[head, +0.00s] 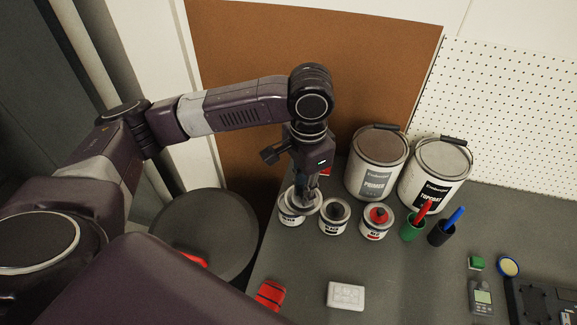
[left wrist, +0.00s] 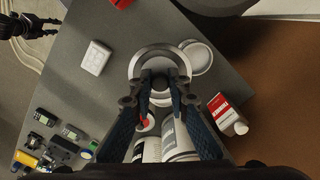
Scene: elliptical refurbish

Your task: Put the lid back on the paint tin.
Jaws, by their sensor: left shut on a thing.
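My left gripper (head: 308,196) is shut on a round grey lid (left wrist: 160,56), which it holds by the middle. The paint tin with white contents (head: 289,217) is the leftmost small tin in the head view. The lid covers part of it there. In the left wrist view the tin's pale round top (left wrist: 202,58) shows just right of the lid, so the two look out of line. The gap in height between them is hard to judge. A dark shape at the upper left of the left wrist view looks like my right gripper (left wrist: 20,26); its jaws are unclear.
A black-topped tin (head: 335,217) and a red-topped tin (head: 376,221) stand close to the right. Primer (head: 374,165) and topcoat (head: 434,174) cans stand behind. Green (head: 410,231) and dark (head: 440,234) cups hold pens.

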